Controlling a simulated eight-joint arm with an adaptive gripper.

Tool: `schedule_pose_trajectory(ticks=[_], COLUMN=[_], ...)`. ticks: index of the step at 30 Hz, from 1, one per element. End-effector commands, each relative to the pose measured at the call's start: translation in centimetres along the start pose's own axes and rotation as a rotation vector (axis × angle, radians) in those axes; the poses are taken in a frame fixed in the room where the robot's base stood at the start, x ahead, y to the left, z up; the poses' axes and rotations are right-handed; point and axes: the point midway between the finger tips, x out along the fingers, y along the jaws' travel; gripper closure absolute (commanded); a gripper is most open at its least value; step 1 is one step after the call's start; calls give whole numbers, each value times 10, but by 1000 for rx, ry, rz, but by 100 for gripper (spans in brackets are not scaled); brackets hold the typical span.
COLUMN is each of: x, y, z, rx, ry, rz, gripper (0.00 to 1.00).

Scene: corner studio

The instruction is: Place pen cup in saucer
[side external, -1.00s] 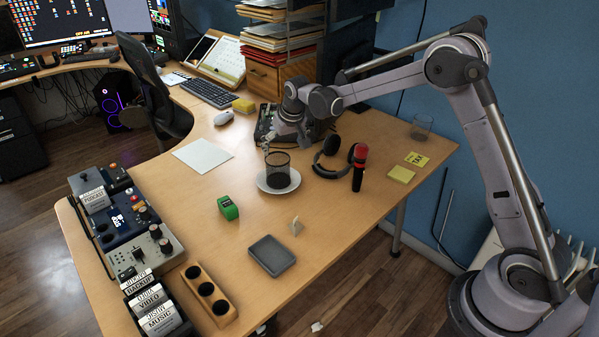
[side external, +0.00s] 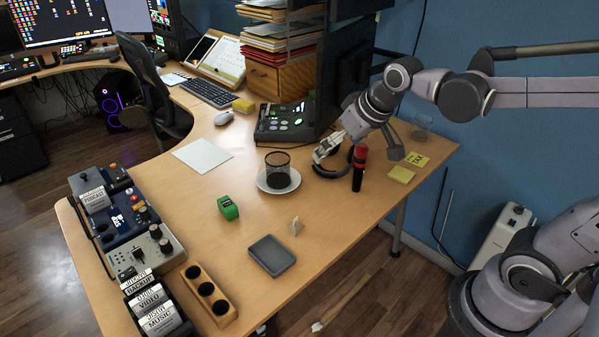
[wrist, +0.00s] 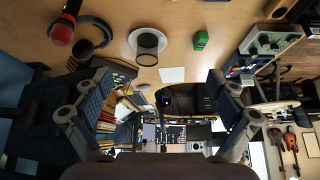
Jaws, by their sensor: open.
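The pen cup (side external: 278,168) is a dark mesh cylinder. It stands upright on the white saucer (side external: 264,184), within its rim, on the wooden desk. In the wrist view the pen cup (wrist: 148,45) and the saucer's rim (wrist: 133,38) show near the top centre. My gripper (side external: 322,154) is to the right of the pen cup, apart from it, above the headphones in the side view. In the wrist view my gripper's two fingers (wrist: 155,85) are spread wide with nothing between them.
Black headphones (side external: 326,172) and a red-topped microphone (side external: 359,164) are close to my gripper. A green tape dispenser (side external: 228,208), a grey tray (side external: 271,255) and white paper (side external: 202,155) lie around the saucer. A clear glass (side external: 422,125) stands at the back right.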

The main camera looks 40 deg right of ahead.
Motion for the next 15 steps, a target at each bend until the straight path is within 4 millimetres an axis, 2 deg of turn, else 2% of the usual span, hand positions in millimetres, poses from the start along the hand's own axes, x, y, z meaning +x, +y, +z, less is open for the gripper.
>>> schedule_pose_trajectory(ticks=[1,6,10,15], x=[-7,-19,-21,-21], y=[-1,-4,-5,-6], z=[16,59,83,97], rx=[-10,-39,-54,-64], ry=[9,39,57,67], rz=[-5,-20,-27,-32], gripper=[5,5,5,5])
